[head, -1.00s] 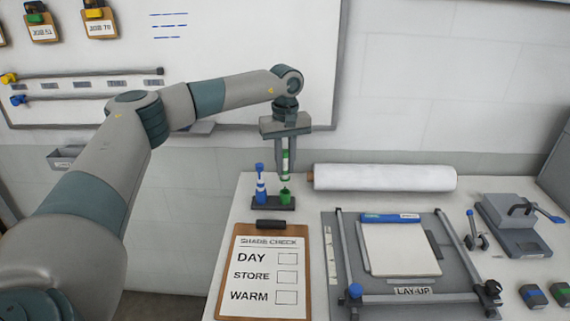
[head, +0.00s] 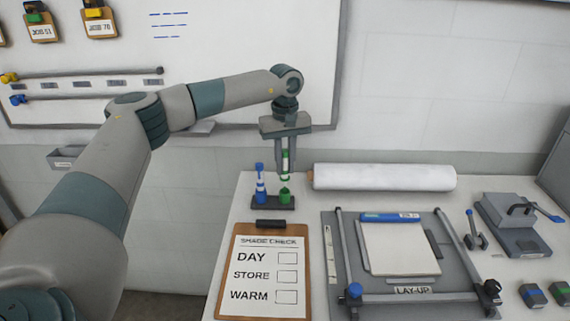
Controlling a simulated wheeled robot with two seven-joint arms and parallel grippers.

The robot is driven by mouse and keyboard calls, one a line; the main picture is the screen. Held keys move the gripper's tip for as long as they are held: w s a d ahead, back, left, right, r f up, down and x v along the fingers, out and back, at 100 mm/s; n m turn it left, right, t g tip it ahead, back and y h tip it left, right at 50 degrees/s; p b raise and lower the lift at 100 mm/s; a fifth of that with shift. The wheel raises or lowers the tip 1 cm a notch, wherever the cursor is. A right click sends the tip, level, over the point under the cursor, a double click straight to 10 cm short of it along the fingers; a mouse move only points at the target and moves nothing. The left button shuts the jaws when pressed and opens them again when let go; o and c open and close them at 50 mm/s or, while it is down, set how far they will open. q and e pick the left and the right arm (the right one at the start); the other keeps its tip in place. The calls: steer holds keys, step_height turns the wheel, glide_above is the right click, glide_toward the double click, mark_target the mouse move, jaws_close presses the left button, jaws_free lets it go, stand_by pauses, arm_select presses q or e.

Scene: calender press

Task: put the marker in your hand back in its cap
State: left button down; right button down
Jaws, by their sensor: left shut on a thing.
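A green and white marker (head: 285,163) hangs upright between the fingers of my left gripper (head: 285,158), which is shut on it. Right below it is the green cap (head: 284,197) in a dark stand (head: 272,204) at the table's back left. The marker's lower end meets the cap's top; I cannot tell how deep it sits. A blue and white marker (head: 260,182) stands upright in the same stand, just left of the green cap. My right gripper does not show.
A white roll (head: 385,177) lies along the back, right of the stand. A clipboard (head: 265,270) lies in front of the stand, and a lay-up frame (head: 405,299) is right of it. The whiteboard (head: 240,60) is behind my left arm.

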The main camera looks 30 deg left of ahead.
mark_target(285, 177)
arm_select(q)
steer(key=shift+f+b, duration=1.2)
steer(key=shift+f, duration=1)
stand_by(0.5)
steer(key=c, duration=1.6)
jaws_free()
steer(key=shift+o, duration=0.2)
steer(key=shift+r, duration=0.15)
